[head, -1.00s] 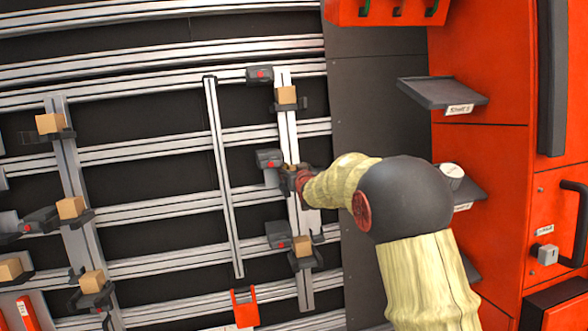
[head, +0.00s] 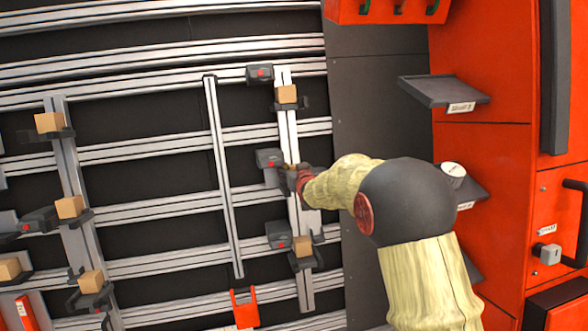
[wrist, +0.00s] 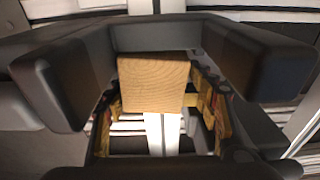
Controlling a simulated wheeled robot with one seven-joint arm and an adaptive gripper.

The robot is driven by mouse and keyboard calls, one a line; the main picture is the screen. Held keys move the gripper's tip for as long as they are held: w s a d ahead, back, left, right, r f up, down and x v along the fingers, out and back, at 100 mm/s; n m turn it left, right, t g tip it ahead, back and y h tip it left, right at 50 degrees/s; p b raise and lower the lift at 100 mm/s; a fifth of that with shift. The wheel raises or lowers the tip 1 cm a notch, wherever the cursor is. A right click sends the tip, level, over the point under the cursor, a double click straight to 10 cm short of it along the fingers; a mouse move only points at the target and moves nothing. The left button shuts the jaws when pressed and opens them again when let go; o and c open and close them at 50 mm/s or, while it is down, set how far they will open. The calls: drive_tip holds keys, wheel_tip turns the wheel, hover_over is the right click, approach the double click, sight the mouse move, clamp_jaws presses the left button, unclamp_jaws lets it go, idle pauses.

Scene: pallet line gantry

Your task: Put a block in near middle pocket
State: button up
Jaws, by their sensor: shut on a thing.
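My gripper (head: 296,174) is at the middle pocket of the near upright rail (head: 291,130), reaching it from the right. In the wrist view a wooden block (wrist: 153,82) sits between the dark fingers of my gripper (wrist: 155,90), which is shut on it. In the head view that block is mostly hidden by my gripper and the dark pocket parts. I cannot tell whether it rests on the pocket floor. The same rail has a block (head: 287,94) in its top pocket and a block (head: 303,246) in its bottom pocket.
A dark clamp with a red button (head: 269,158) is just left of my gripper. The far left rail (head: 67,160) holds several blocks. A thin bare rail (head: 224,180) stands between the two. Dark shelves (head: 445,92) and red cabinets (head: 480,180) are at the right.

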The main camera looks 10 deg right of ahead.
drive_tip(key=shift+s+a+f, duration=0.1)
drive_tip(key=shift+s+f, duration=0.1)
drive_tip(key=shift+f, duration=0.55)
drive_tip(key=o, duration=1.5)
drive_tip(key=shift+c, duration=0.2)
drive_tip(key=o, duration=0.6)
drive_tip(key=shift+w+a, duration=0.1)
drive_tip(key=shift+o, duration=0.2)
drive_tip(key=shift+d+r, duration=0.1)
drive_tip(key=shift+d, duration=0.1)
